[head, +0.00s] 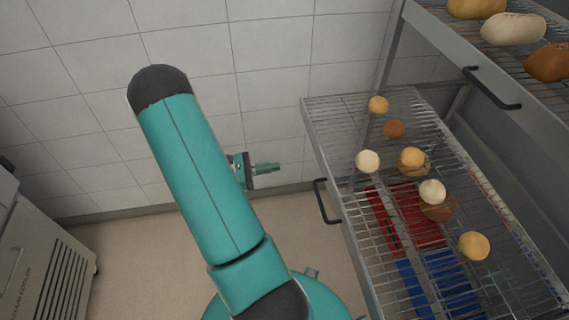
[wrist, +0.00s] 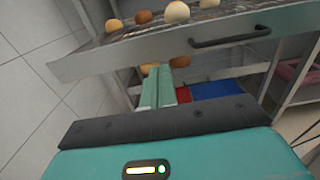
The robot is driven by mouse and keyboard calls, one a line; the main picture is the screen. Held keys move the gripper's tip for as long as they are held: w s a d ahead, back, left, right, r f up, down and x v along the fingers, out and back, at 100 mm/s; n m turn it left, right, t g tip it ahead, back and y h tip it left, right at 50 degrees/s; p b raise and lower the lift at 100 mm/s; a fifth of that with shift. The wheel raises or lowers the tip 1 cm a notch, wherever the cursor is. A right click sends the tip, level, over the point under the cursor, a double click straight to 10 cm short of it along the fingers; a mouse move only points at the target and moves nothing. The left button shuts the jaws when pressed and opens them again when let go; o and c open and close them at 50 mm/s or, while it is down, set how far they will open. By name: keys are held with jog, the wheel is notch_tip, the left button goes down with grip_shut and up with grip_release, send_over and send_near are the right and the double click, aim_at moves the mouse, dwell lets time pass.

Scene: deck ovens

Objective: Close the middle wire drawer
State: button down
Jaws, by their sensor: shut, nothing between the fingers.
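The middle wire drawer (head: 352,238) is pulled out from the rack, with several round buns on its wire shelf. Its black handle (head: 326,200) is on the left-hand front edge. In the wrist view the drawer front (wrist: 120,52) crosses the top of the picture, with the handle (wrist: 230,38) right of centre. My gripper (head: 278,166) is in front of the drawer, left of the handle and apart from it. In the wrist view my fingers (wrist: 163,72) are together, empty, and appear below the drawer front's level.
An upper shelf (head: 535,105) with larger loaves and a black handle (head: 492,88) is at top right. A red tray (head: 385,222) and blue trays (head: 415,290) show below the wires. A tiled wall (head: 270,60) stands behind.

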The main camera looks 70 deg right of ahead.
aim_at(369, 150)
jog(key=x, duration=1.2)
jog(key=shift+s+d, duration=0.1)
jog(key=shift+s, duration=0.1)
jog(key=shift+s, duration=0.1)
jog(key=x, duration=3.2)
jog(key=shift+s+d+r, duration=0.1)
jog(key=shift+s+d, duration=0.05)
jog(key=shift+s, duration=0.1)
jog(key=shift+s+r, duration=0.15)
jog(key=shift+s, duration=0.1)
jog(key=shift+s+d+r, duration=0.1)
jog(key=shift+w+f, duration=0.25)
jog(key=shift+w, duration=0.35)
jog(key=v, duration=1.3)
jog(key=shift+w+a, duration=0.25)
jog(key=shift+a, duration=0.05)
